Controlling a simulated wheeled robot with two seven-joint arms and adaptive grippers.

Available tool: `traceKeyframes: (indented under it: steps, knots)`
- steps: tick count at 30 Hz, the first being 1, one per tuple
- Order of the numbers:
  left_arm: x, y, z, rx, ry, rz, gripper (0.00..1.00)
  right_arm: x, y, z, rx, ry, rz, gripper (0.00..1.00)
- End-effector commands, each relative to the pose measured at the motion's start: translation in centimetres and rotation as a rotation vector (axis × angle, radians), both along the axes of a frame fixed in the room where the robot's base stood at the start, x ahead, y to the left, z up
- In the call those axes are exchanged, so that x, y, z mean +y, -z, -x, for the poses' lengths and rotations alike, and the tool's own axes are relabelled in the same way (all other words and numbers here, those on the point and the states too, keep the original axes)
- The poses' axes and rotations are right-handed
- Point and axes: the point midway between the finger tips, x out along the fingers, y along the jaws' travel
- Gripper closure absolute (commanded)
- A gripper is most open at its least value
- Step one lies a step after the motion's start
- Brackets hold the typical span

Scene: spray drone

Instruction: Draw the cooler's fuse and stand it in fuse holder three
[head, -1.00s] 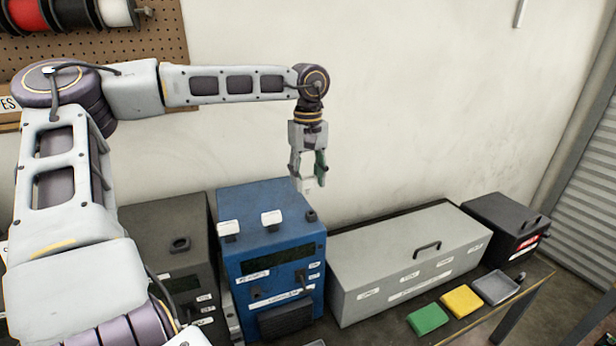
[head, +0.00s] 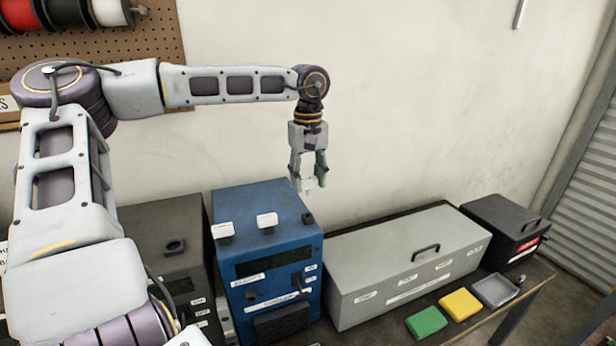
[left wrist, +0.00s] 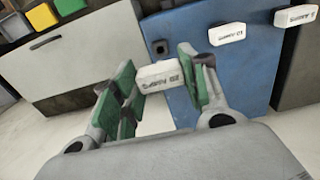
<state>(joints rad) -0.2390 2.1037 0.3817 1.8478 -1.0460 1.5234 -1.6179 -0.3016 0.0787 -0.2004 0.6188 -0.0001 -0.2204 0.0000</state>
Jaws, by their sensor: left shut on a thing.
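My left gripper (head: 308,182) hangs fingers down above the back right of a blue cabinet (head: 240,205). It is shut on a small white fuse (left wrist: 160,76), which shows between the green-padded fingers in the left wrist view. The fuse is clear of the cabinet. Two more white fuses stand on the cabinet's top, one at the left (head: 223,230) and one in the middle (head: 267,220). A dark empty socket (head: 307,218) is at the top's right. I cannot tell which place is fuse holder three. My right gripper is not in view.
A dark grey cabinet (head: 160,215) with a socket on top stands left of the blue one.

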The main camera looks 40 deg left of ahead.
Motion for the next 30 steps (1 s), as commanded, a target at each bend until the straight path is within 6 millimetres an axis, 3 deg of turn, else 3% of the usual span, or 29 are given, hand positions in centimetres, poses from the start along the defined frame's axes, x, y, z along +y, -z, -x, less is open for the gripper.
traceKeyframes:
  steps: [21, 30]
  knots:
    - [0.0, 4.4, 0.0, 0.001, 0.0, 0.0, 0.94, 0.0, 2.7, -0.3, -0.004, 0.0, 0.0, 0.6]
    - [0.0, 5.3, 0.0, 0.0, 0.0, 0.0, 0.94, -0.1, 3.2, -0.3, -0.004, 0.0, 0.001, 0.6]
